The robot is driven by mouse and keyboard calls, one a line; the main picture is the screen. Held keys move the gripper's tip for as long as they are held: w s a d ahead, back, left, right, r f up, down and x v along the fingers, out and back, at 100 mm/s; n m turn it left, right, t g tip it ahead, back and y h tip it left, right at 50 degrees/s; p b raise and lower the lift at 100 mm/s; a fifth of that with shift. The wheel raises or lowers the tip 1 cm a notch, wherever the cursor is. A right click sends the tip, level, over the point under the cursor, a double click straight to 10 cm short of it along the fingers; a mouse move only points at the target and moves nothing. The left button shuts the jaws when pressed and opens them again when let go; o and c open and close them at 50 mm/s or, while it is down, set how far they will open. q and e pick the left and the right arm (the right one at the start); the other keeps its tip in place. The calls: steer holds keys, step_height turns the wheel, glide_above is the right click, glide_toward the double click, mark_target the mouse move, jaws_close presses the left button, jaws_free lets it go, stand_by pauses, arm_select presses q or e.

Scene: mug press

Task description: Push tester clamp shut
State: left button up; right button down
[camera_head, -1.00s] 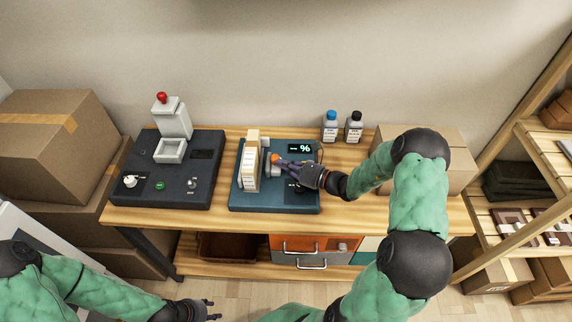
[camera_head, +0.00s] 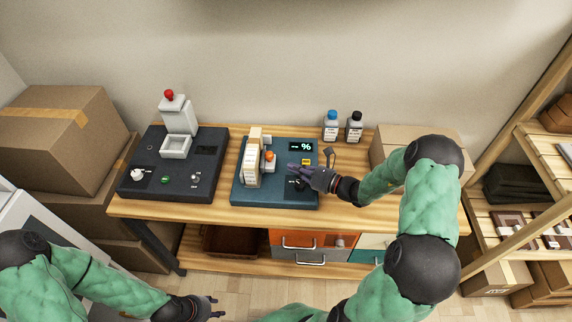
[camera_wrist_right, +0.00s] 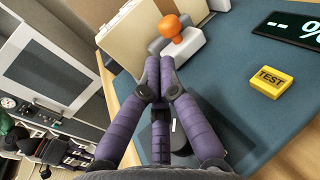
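The tester (camera_head: 300,196) is a blue slab on the workbench with a dark "-- %" display and a yellow TEST button (camera_wrist_right: 271,82). Its clamp is a light grey slider with an orange knob (camera_head: 269,155); it also shows in the right wrist view (camera_wrist_right: 184,42). The slider sits close against the right side of an upright cream pack (camera_head: 252,165); contact is hard to confirm. My right gripper (camera_head: 292,171) is over the slab, right of the clamp and apart from it. Its purple fingers are together and empty. My left gripper (camera_head: 217,307) hangs empty in front of the bench, fingers apart.
A dark press machine (camera_head: 172,187) with a red knob stands left on the workbench (camera_head: 222,212). Bare wood lies between the two machines.

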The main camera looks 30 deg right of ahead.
steer(key=p+v, duration=0.1)
steer(key=v, duration=0.5)
steer(key=shift+s+d, duration=0.25)
steer(key=shift+d, duration=0.05)
